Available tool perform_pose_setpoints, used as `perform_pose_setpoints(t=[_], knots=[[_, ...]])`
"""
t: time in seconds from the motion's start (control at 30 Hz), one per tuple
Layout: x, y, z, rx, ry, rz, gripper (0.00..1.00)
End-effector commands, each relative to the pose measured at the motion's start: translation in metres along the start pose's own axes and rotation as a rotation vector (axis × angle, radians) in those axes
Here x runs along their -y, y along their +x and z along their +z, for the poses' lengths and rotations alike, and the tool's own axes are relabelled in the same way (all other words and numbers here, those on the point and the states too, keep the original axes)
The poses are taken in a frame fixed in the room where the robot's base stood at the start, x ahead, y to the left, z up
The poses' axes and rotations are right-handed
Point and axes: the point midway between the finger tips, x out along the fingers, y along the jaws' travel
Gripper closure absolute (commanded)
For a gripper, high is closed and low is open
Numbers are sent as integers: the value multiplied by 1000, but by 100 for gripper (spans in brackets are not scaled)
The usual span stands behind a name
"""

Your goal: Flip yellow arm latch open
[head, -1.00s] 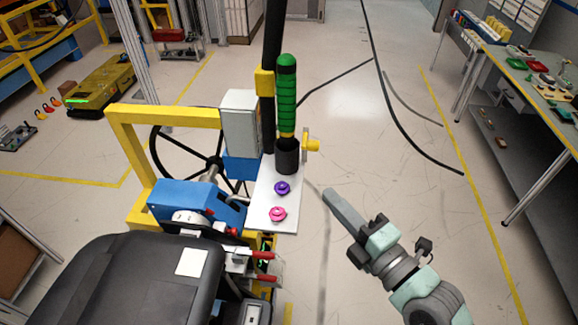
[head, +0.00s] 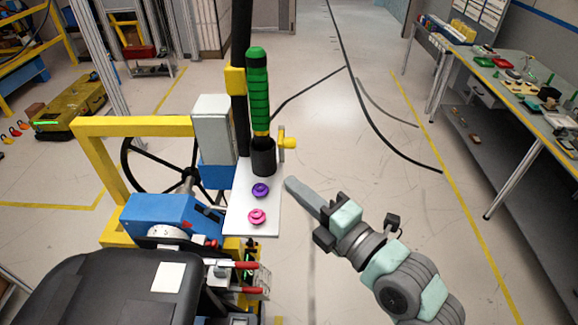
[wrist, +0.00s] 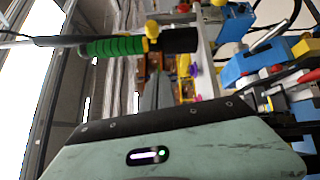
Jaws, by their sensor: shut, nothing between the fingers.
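The yellow latch (head: 288,143) sticks out to the right of the black base of the green-handled lever (head: 259,95). The lever stands upright at the far end of a white plate (head: 266,222). My gripper (head: 291,184) is shut and empty, its grey fingers pointing toward the plate's right edge. In the head view its tip appears just below the latch, with a gap between them. In the wrist view the latch's yellow knob (wrist: 152,28) shows beside the green handle (wrist: 112,46), beyond my gripper's fingers (wrist: 150,92).
A purple knob (head: 260,190) and a pink knob (head: 257,216) sit on the plate. Red-handled levers (head: 245,265) and a black seat (head: 115,285) are nearer. A steering wheel (head: 135,165) is at left. Right of the module is open floor, then a workbench (head: 500,75).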

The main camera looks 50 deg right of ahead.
Motion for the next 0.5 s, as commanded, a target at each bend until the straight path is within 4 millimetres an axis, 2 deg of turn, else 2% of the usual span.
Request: perform_pose_setpoints(t=[0.13, 0.4, 0.5], knots=[[3, 10, -2, -4, 11, 3, 100], [-4, 62, -2, -6, 11, -3, 100], [-3, 64, 18, 1, 13, -4, 100]])
